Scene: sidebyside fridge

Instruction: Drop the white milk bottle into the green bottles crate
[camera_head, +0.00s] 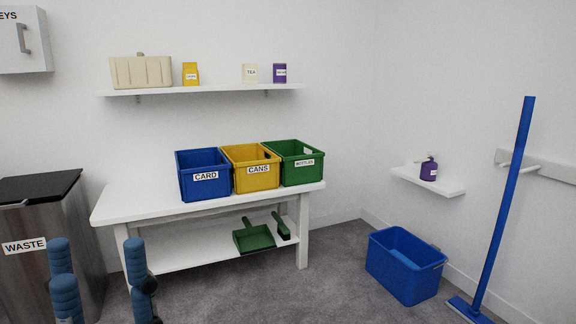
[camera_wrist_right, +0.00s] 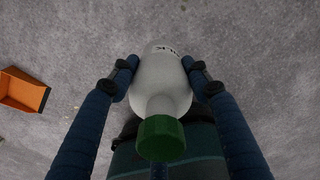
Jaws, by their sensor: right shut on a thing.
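The white milk bottle (camera_wrist_right: 158,88) has a green cap (camera_wrist_right: 161,138) and part of a dark label. In the right wrist view it sits between the two dark blue fingers of my right gripper (camera_wrist_right: 161,72), which is shut on it. The green bottles crate (camera_head: 296,163), labelled "BOTTLES", stands at the right end of the white table in the head view. Its inside is mostly hidden. My left gripper (camera_head: 97,260) is at the bottom left of the head view, its blue fingers apart with nothing between them. My right gripper and the bottle are outside the head view.
The yellow cans crate (camera_head: 257,179) and blue card crate (camera_head: 204,187) stand left of the green one on the table (camera_head: 132,205). A blue bucket (camera_head: 403,265) and blue mop (camera_head: 503,205) are at right.

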